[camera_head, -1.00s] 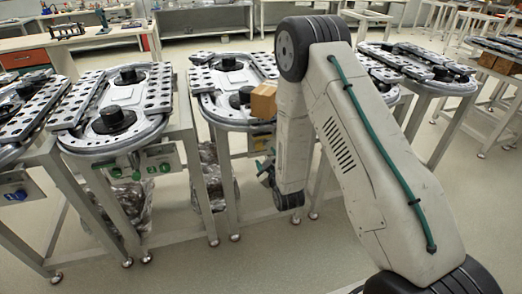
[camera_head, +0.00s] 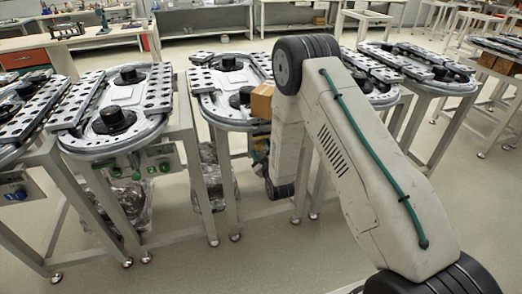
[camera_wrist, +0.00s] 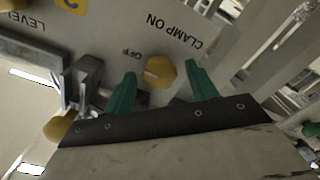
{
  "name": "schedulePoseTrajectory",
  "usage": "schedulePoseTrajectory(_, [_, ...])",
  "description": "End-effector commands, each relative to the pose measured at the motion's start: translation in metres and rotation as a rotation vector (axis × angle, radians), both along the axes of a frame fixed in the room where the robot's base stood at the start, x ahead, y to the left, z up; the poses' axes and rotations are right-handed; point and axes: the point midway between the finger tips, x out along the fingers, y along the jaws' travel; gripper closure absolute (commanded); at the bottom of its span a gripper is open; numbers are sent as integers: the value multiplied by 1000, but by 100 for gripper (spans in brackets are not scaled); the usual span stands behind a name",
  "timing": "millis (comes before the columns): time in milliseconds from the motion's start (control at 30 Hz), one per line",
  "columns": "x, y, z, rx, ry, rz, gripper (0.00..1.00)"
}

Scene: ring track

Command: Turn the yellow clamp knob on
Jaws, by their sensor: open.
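The yellow clamp knob (camera_wrist: 160,72) shows in the wrist view on a grey panel (camera_wrist: 120,40), below upside-down "CLAMP ON" and "OFF" lettering. My gripper (camera_wrist: 160,80) has two green fingers, spread apart, one on each side of the knob. I cannot tell whether either finger touches it. In the head view my arm hides the knob and most of my gripper, which is low in front of the middle ring track (camera_head: 225,108).
A second yellow knob (camera_wrist: 60,127) and a metal bracket (camera_wrist: 84,80) are left of my fingers. Another yellow part (camera_wrist: 72,5) is at the top edge. Table legs stand close by.

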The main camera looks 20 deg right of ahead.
Motion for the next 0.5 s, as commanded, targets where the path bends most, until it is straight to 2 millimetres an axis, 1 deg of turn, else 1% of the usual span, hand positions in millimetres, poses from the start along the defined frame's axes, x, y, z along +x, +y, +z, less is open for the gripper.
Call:
schedulePoseTrajectory(67, [0,0,0,0,0,0,43])
schedulePoseTrajectory(100, [0,0,0,0,0,0,45])
schedulePoseTrajectory(167, [0,0,0,0,0,0,62])
schedulePoseTrajectory(200, [0,0,0,0,0,0,73])
schedulePoseTrajectory(233, [0,0,0,0,0,0,82])
schedulePoseTrajectory(267, [0,0,0,0,0,0,88])
schedulePoseTrajectory(500, [0,0,0,9,-1,1,87])
